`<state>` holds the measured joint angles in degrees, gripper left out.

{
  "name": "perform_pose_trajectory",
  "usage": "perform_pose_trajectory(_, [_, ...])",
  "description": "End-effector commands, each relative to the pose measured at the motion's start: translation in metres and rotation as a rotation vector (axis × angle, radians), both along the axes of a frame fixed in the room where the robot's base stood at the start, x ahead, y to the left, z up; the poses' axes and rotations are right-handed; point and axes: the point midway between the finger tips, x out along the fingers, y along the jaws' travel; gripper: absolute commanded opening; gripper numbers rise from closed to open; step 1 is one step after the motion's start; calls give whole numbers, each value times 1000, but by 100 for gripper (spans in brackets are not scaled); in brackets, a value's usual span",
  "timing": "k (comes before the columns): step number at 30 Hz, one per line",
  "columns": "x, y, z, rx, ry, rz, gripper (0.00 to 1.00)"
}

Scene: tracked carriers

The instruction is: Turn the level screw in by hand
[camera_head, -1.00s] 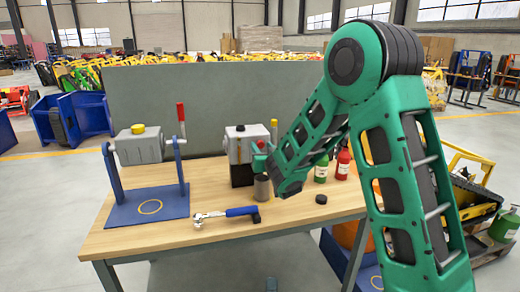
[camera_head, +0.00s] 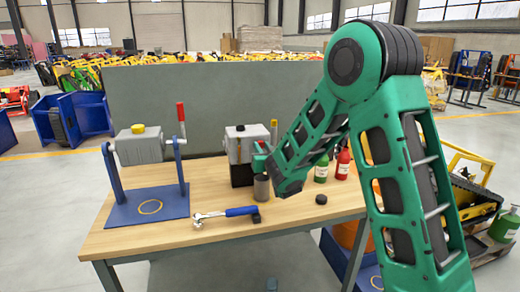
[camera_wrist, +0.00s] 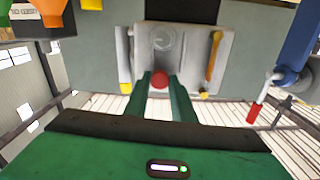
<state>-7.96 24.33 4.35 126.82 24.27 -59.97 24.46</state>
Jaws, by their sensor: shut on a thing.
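The level screw is a small red round head (camera_wrist: 160,77) on the face of the grey gear housing (camera_wrist: 183,45). In the wrist view it sits between the tips of my green gripper fingers (camera_wrist: 160,84), which are shut on it. In the head view the grey housing (camera_head: 246,132) stands on a dark base on the bench. The screw's thread and depth cannot be seen. A brown strip (camera_wrist: 213,57) runs down the housing beside the screw.
On the wooden bench (camera_head: 215,180) a grey drum (camera_head: 139,148) hangs in a blue stand with a red-handled lever. A blue-handled wrench (camera_head: 228,213), a dark cap (camera_head: 321,199), a grey can (camera_head: 261,187) and green and red bottles (camera_head: 343,164) lie or stand nearby.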

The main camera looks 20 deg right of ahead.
Motion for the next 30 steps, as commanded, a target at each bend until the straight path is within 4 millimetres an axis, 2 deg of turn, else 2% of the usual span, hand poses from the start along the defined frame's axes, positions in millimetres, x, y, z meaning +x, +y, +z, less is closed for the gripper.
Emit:
perform_pose_trajectory(18, [0,0,0,705,1,-2,7])
perform_pose_trajectory(22, [0,0,0,760,1,-1,7])
perform_pose_trajectory(30, [0,0,0,765,1,-1,7])
